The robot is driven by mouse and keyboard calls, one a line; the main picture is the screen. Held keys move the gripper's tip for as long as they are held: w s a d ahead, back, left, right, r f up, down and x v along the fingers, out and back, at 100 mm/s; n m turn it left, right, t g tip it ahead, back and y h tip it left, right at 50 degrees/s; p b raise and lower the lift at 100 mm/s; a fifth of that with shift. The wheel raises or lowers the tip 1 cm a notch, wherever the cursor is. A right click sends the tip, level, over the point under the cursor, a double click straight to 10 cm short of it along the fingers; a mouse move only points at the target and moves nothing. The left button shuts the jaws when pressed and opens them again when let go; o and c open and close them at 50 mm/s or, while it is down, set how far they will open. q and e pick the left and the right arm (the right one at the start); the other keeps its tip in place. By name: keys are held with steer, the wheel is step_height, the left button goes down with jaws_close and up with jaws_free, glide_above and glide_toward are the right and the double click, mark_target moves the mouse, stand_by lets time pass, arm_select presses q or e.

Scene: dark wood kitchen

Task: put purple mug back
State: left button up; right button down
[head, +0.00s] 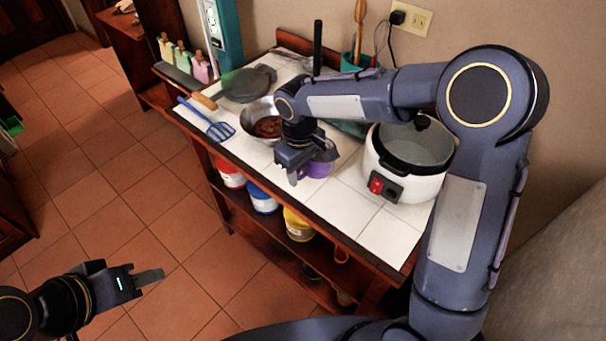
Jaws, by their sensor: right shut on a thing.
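The purple mug (318,169) is at the white tiled counter (345,204), just left of the white rice cooker. My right gripper (303,172) reaches down over it and is shut on it. The gripper hides much of the mug, and I cannot tell whether the mug touches the tiles. My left gripper (150,277) is low at the left, over the floor and away from the counter. I see it from the side, so its opening is unclear.
A rice cooker (409,160) stands right of the mug. A metal bowl (262,122), blue slotted spatula (216,128) and dark pan (249,84) lie to the left. Tubs, including a yellow one (298,226), stand on the shelf below. Bare tiles lie along the front edge.

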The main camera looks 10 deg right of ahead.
mark_target(303, 188)
steer(key=shift+w+d+f, duration=0.2)
steer(key=shift+w+f, duration=0.2)
steer(key=shift+f, duration=0.1)
steer(key=f, duration=0.2)
steer(key=shift+w+d+f, duration=0.1)
steer(key=shift+w+f, duration=0.1)
steer(key=shift+f, duration=0.6)
steer(key=shift+f, duration=0.25)
steer(key=c, duration=0.8)
jaws_free()
steer(key=shift+r, duration=0.1)
